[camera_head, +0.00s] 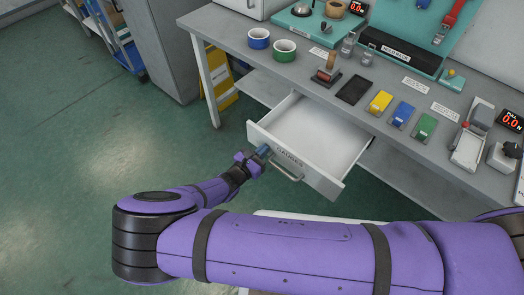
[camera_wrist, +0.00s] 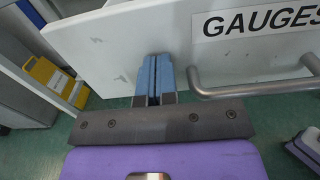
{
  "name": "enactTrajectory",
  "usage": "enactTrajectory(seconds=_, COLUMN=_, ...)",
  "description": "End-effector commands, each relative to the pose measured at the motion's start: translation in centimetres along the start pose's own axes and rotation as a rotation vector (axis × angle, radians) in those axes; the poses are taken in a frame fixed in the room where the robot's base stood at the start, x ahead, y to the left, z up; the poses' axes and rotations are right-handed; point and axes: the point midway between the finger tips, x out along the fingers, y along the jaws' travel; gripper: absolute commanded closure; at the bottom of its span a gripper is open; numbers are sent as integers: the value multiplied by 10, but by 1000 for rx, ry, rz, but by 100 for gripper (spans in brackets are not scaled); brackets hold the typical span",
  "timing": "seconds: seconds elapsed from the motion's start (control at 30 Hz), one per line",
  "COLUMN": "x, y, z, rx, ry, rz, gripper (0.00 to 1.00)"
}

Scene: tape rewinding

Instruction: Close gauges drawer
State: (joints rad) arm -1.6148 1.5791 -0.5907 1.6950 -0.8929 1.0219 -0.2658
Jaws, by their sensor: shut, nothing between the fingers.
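The gauges drawer (camera_head: 318,137) stands pulled out under the bench in the head view, and its inside looks empty. Its white front with the GAUGES label fills the upper part of the wrist view (camera_wrist: 120,48). A grey bar handle (camera_head: 287,172) is on the front and also shows in the wrist view (camera_wrist: 250,88). My gripper (camera_head: 264,151) is at the drawer front, left of the handle. In the wrist view its blue fingers (camera_wrist: 155,72) are together, with nothing between them, and point at the front panel. I cannot tell whether they touch it.
The grey workbench (camera_head: 225,27) holds tape rolls (camera_head: 284,50), a stamp (camera_head: 327,72), coloured blocks (camera_head: 403,115) and small devices. A lower shelf (camera_head: 262,88) is beneath it. A yellow case (camera_head: 222,83) stands behind the bench leg. The green floor at left is clear.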

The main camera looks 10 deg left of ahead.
Motion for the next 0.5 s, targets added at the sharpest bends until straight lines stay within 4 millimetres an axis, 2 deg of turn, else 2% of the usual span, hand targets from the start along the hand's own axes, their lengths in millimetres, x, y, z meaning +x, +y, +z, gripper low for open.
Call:
enactTrajectory(seconds=0.13, x=9, y=0, z=0, rx=-1, ry=-1, rz=-2, gripper=100)
enactTrajectory(seconds=0.27, x=29, y=-1, z=0, rx=0, ry=0, rz=-4, gripper=100)
enactTrajectory(seconds=0.5, x=97, y=-2, z=0, rx=-1, ry=-2, rz=-6, gripper=100)
